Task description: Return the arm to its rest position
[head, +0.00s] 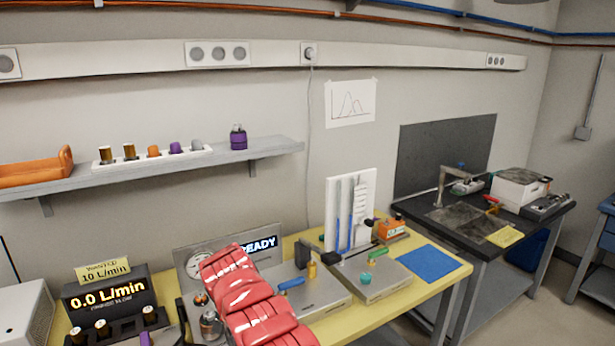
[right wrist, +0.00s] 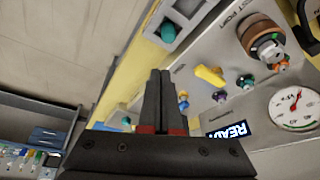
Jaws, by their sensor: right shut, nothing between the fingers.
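My right gripper (right wrist: 160,75) shows in the right wrist view. Its two dark fingers are together with nothing between them. In that view it is beside the instrument panel, with the READY display (right wrist: 228,132) and the round gauge (right wrist: 297,108) to its right. In the head view my red arm (head: 245,290) reaches up from the bottom over the yellow bench, in front of the gauge panel. I cannot make out the right gripper's fingers there. My left arm and left gripper are not in view.
The yellow bench (head: 425,297) carries the gauge panel (head: 270,235), a grey base unit with knobs, a white upright board (head: 333,228), a blue mat (head: 428,263) and a flow meter (head: 110,297). A wall shelf (head: 275,148) holds small bottles. A dark table stands at right.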

